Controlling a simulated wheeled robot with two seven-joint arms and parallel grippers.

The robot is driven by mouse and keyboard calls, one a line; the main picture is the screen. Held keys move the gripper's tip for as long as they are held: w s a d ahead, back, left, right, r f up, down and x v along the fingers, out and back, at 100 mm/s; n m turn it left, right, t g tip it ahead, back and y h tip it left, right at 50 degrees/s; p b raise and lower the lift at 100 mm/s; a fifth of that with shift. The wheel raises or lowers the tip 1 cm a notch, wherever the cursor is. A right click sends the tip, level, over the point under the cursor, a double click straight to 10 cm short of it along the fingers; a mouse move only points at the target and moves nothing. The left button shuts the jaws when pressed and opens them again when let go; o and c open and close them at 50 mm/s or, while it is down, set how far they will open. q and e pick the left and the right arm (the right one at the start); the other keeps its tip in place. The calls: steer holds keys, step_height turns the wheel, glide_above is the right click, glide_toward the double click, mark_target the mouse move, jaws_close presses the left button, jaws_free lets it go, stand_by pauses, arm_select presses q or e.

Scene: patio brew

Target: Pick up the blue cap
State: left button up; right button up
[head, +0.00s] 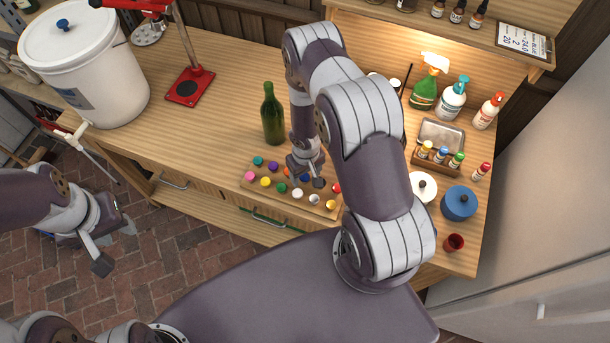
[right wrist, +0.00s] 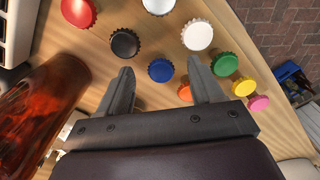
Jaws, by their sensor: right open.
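The blue cap (right wrist: 160,70) lies on the wooden board between the two spread fingers of my right gripper (right wrist: 160,78) in the right wrist view. The jaws are open, with a gap to the cap on both sides. In the head view my right gripper (head: 306,175) is low over the caps, and its fingers partly cover the blue cap there. My left gripper (head: 100,252) hangs at the left, over the brick floor and away from the table; its jaw opening is unclear.
A black cap (right wrist: 124,43) and an orange cap (right wrist: 185,93) flank the blue one; a white cap (right wrist: 197,35) and a green cap (right wrist: 224,64) lie in the other row. A green bottle (head: 272,115) stands just behind the board. Pots and small bottles stand at the right.

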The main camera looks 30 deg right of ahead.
steer(key=shift+d, duration=0.15)
steer(key=shift+w+a+f, duration=0.1)
steer(key=shift+a+f, duration=0.1)
steer(key=shift+a, duration=0.1)
steer(key=shift+d, duration=0.2)
steer(key=shift+a, duration=0.1)
steer(key=c, duration=1.1)
